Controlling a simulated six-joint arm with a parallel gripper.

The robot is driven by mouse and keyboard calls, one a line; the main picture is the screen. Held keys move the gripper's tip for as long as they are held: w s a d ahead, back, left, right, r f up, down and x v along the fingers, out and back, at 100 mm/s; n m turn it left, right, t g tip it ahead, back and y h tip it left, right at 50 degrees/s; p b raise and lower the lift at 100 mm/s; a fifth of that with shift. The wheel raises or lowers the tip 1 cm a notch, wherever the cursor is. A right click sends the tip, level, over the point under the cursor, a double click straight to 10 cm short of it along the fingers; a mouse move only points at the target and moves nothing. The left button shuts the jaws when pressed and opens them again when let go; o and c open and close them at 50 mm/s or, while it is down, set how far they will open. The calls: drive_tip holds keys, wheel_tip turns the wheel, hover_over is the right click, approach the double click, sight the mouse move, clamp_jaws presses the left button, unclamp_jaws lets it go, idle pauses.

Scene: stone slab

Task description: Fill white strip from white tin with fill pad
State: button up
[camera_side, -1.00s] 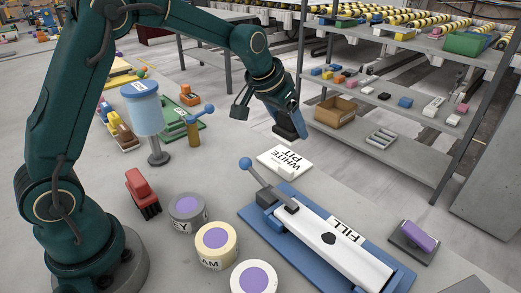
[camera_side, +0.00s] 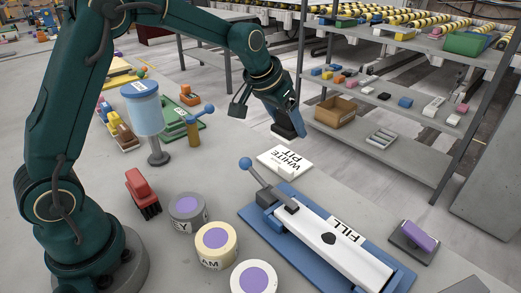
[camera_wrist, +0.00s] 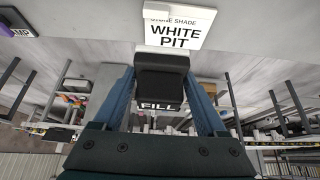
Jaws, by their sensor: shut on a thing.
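My gripper (camera_side: 291,124) is shut on the fill pad (camera_side: 285,131), a dark block hanging above the bench. In the wrist view the pad (camera_wrist: 161,82) sits between the two blue fingers, with a FILL label (camera_wrist: 160,106) below it. The white strip (camera_side: 350,256) lies in a blue fixture (camera_side: 252,212) with a lever. A dark patch (camera_side: 328,238) shows on the strip beside a FILL label (camera_side: 346,230). The white tin (camera_side: 236,284), with a purple top, stands at the bottom edge, partly cut off. The pad is apart from both.
A WHITE PIT card (camera_side: 285,160) lies below the pad. A cream tin (camera_side: 215,258) and a grey tin (camera_side: 188,225) stand left of the white tin. A red brush (camera_side: 142,190), a blue canister (camera_side: 143,108) and a purple block (camera_side: 418,236) are nearby.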

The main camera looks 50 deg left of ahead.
sight(283, 135)
idle(0.7)
